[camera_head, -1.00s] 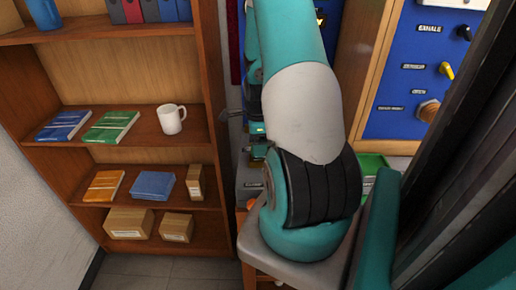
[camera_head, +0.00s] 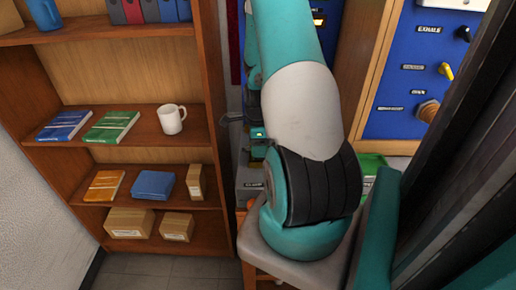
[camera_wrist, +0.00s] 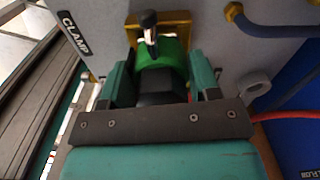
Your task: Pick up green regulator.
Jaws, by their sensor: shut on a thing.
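The green regulator (camera_wrist: 174,53) shows in the wrist view as a rounded green body between the fingers of my gripper (camera_wrist: 165,85). My gripper is shut on it, with one teal finger on each side. A dark knob on a short metal stem (camera_wrist: 149,28) stands in front of the regulator's upper part. A brass-coloured bracket (camera_wrist: 178,18) is right behind it. Whether the regulator touches the bracket cannot be told. In the head view my arm hides the regulator and the gripper.
A grey panel labelled CLAMP (camera_wrist: 75,35) lies behind the regulator. A blue pipe with a brass fitting (camera_wrist: 234,11) and a red hose (camera_wrist: 285,116) are at the right. In the head view a wooden bookshelf (camera_head: 213,100) stands left and a blue control panel (camera_head: 398,125) right.

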